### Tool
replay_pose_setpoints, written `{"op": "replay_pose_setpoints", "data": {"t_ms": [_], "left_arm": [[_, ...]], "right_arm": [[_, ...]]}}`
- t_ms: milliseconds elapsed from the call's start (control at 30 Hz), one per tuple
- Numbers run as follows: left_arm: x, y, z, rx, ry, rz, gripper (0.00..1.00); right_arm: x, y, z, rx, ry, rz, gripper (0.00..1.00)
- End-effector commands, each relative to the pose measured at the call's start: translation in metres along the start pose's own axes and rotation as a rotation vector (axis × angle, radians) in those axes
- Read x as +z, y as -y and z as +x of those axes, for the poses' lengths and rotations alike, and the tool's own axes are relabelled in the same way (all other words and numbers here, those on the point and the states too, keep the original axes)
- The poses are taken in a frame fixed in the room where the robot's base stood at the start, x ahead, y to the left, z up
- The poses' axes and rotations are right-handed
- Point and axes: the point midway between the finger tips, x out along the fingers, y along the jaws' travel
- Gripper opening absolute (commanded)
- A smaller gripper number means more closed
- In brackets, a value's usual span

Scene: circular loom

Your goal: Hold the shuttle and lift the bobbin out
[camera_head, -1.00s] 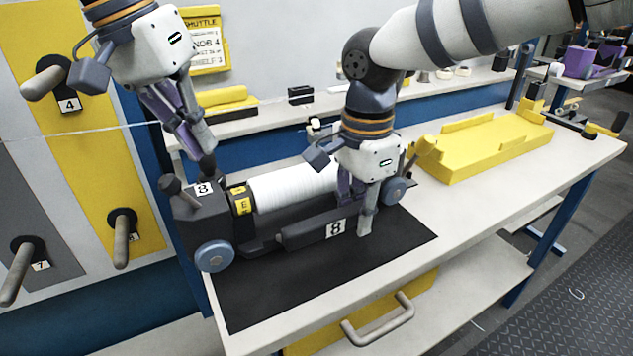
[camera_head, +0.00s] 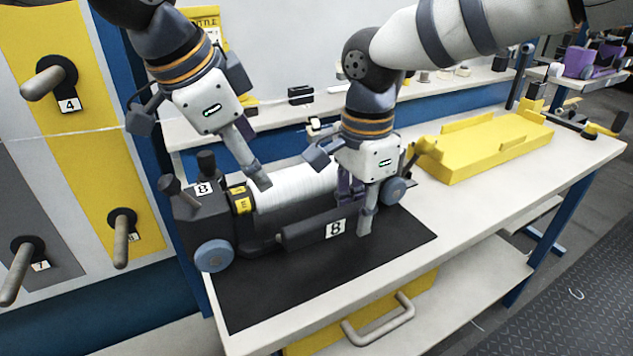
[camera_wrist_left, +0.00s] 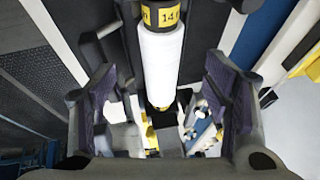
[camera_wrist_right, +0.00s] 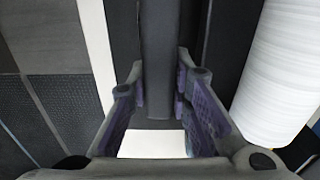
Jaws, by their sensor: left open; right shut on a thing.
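The dark shuttle (camera_head: 215,215), marked 8, rests on a black mat (camera_head: 290,290) on the bench. The white bobbin (camera_head: 300,187) with a yellow end band (camera_head: 241,200) lies in the shuttle. My right gripper (camera_head: 362,212) is shut on the shuttle's front rail, which shows between its fingers in the right wrist view (camera_wrist_right: 160,60). The bobbin (camera_wrist_right: 285,70) is beside that gripper. My left gripper (camera_head: 262,175) is open above the bobbin. In the left wrist view the bobbin (camera_wrist_left: 162,55) runs between and beyond its spread fingers, apart from them.
A yellow tray (camera_head: 490,145) stands on the bench to the right. A wall panel with handles (camera_head: 50,80) is at the left. A drawer with a grey handle (camera_head: 378,320) is below the mat.

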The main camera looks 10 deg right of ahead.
Motion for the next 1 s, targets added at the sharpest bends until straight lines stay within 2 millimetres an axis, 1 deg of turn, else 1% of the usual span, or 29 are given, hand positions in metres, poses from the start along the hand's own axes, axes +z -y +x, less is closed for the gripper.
{"op": "replay_pose_setpoints", "data": {"t_ms": [33, 100, 300, 400, 500, 600, 867, 900, 933, 967, 1000], "left_arm": [[0.002, -0.001, 0.014, 0.008, 0.004, -0.003, 0.70], [0.002, -0.001, 0.028, 0.008, 0.004, -0.004, 0.70], [0.002, -0.001, 0.066, 0.008, 0.004, -0.006, 0.70], [0.002, -0.001, 0.081, 0.007, 0.003, -0.006, 0.70], [0.002, -0.001, 0.090, 0.006, 0.003, -0.007, 0.70], [0.002, -0.001, 0.096, 0.006, 0.002, -0.007, 0.70], [0.001, 0.000, 0.097, 0.005, 0.002, -0.007, 0.70], [0.001, 0.000, 0.097, 0.005, 0.002, -0.007, 0.65], [0.001, 0.000, 0.097, 0.005, 0.002, -0.007, 0.59], [0.001, 0.000, 0.097, 0.005, 0.002, -0.007, 0.52], [0.002, 0.000, 0.097, 0.005, 0.002, -0.007, 0.43]], "right_arm": [[0.000, -0.002, 0.007, 0.014, 0.003, -0.001, 0.00], [0.000, -0.002, 0.007, 0.014, 0.003, -0.001, 0.00], [0.000, -0.002, 0.007, 0.013, 0.003, -0.001, 0.00], [0.000, -0.002, 0.007, 0.013, 0.003, -0.001, 0.00], [0.000, -0.002, 0.007, 0.013, 0.003, -0.001, 0.00], [0.000, -0.002, 0.006, 0.012, 0.003, -0.001, 0.00], [0.000, -0.002, 0.006, 0.012, 0.003, -0.001, 0.00], [0.000, -0.002, 0.006, 0.012, 0.003, -0.001, 0.00], [0.000, -0.002, 0.006, 0.012, 0.003, -0.001, 0.00], [0.000, -0.001, 0.006, 0.012, 0.003, -0.001, 0.00], [0.000, -0.001, 0.006, 0.012, 0.003, -0.001, 0.00]]}}
